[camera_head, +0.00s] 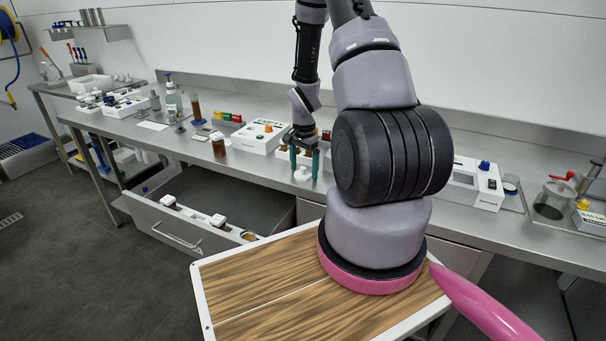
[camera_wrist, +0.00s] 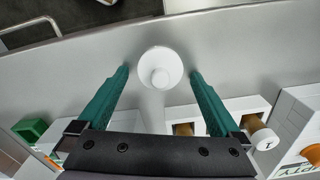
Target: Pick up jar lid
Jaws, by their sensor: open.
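The jar lid (camera_wrist: 160,68) is a round white disc with a raised knob in its middle. It lies on the steel bench, and in the head view it shows as a small white shape (camera_head: 302,174) near the bench's front edge. My gripper (camera_wrist: 160,80) is open, with its two green fingers on either side of the lid and clear gaps to it in the wrist view. In the head view my gripper (camera_head: 304,172) points down over the lid. Whether the fingertips touch the bench is not clear.
White boxes (camera_head: 259,137) stand behind my gripper on the bench. A brown jar (camera_head: 218,144) stands to the left. An open drawer (camera_head: 207,215) with several jars juts out below the bench. Bare bench (camera_wrist: 236,50) lies right of the lid in the wrist view.

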